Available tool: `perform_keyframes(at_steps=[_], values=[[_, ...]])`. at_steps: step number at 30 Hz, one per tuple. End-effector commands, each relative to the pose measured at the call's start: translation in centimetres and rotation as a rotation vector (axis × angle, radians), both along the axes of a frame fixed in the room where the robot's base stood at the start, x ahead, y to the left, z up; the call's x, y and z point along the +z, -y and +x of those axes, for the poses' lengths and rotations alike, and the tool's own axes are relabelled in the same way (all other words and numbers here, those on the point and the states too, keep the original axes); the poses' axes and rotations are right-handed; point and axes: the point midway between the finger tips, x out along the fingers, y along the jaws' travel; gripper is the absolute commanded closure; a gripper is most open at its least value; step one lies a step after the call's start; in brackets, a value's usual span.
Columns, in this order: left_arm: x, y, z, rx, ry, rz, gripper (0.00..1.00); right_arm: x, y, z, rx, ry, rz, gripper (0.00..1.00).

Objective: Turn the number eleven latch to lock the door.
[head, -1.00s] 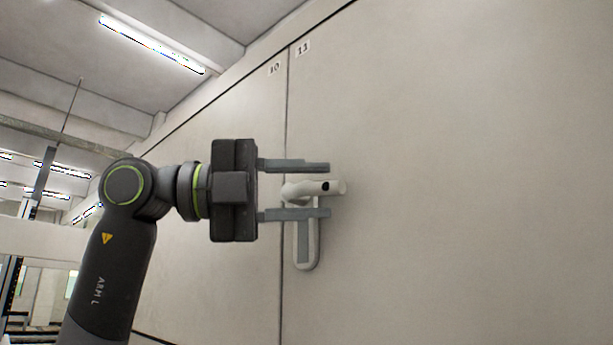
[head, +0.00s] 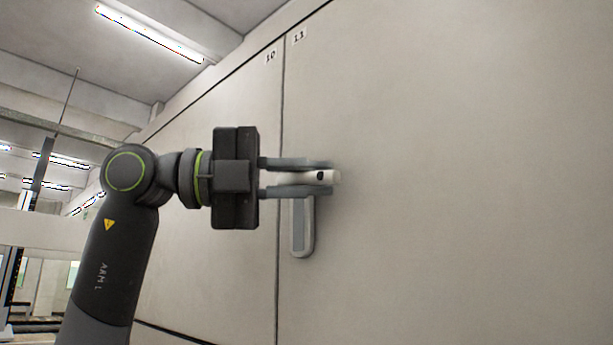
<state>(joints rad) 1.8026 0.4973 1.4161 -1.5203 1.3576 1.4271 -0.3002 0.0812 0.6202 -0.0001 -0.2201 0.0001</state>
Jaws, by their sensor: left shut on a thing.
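The number eleven latch (head: 303,230) is a pale handle on a rounded upright backplate, just right of the seam between the panels marked 10 and 11. Its lever (head: 322,177) points sideways to the right, with a dark spot near its end. My left gripper (head: 330,177) comes in from the left and is shut on the lever, one finger above it and one below. The fingers hide part of the lever and its pivot. The number eleven door (head: 450,180) is the wide pale panel, and it looks flush with its neighbour. My right gripper is not in view.
The number ten panel (head: 225,120) lies left of the seam. Small labels 10 (head: 270,57) and 11 (head: 299,36) sit near the top edge. The door surface right of the latch is bare. A ceiling lamp (head: 150,32) hangs at upper left.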

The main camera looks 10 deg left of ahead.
Motion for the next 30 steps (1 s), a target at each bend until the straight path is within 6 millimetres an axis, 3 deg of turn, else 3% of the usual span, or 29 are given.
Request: perform_keyframes(at_steps=[30], values=[[-2.0, -0.9, 0.6, 0.0, 0.34, 0.463, 1.0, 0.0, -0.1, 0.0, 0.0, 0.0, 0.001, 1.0]])
